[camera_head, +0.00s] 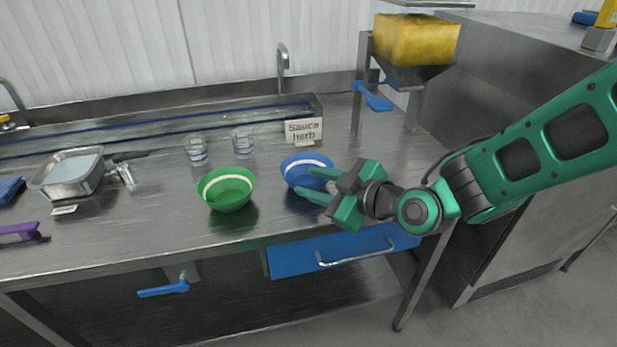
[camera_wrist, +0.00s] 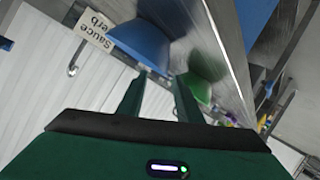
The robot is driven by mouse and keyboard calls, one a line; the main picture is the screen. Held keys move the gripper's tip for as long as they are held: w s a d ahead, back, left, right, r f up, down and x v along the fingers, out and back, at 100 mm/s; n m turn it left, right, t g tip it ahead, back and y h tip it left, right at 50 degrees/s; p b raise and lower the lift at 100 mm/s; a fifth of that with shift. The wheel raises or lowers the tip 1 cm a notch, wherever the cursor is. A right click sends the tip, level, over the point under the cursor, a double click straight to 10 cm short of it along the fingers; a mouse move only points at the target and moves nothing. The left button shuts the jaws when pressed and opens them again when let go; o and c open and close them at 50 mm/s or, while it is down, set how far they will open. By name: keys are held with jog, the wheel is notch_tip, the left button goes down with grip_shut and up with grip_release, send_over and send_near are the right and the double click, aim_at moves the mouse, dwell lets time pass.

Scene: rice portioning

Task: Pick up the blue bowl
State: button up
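The blue bowl (camera_head: 295,166), with a white band inside, stands upright on the steel counter. It also shows in the wrist view (camera_wrist: 142,42), just beyond my fingertips. My gripper (camera_head: 305,183) is open, its two green fingers apart. It comes from the right, and its fingertips overlap the bowl's right front side in the head view. In the wrist view the gap between the fingers (camera_wrist: 160,76) lies at the bowl's edge. I cannot tell whether a finger touches the bowl. The fingers and gripper body hide part of the bowl's right side.
A green bowl (camera_head: 228,192) stands just left of the blue bowl. Behind are two clear cups, (camera_head: 196,151) and (camera_head: 242,142), and a "Sauce herb" sign (camera_head: 304,131). A dispenser with yellow contents (camera_head: 415,40) stands back right. A metal tray (camera_head: 70,172) is far left.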

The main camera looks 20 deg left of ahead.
aim_at(294, 184)
jog(key=shift+f+x, duration=0.15)
jog(key=shift+x, duration=1.6)
jog(key=shift+f+x, duration=0.2)
jog(key=shift+x, duration=1.6)
jog(key=shift+s+d, duration=0.1)
jog(key=shift+d, duration=0.05)
grip_shut()
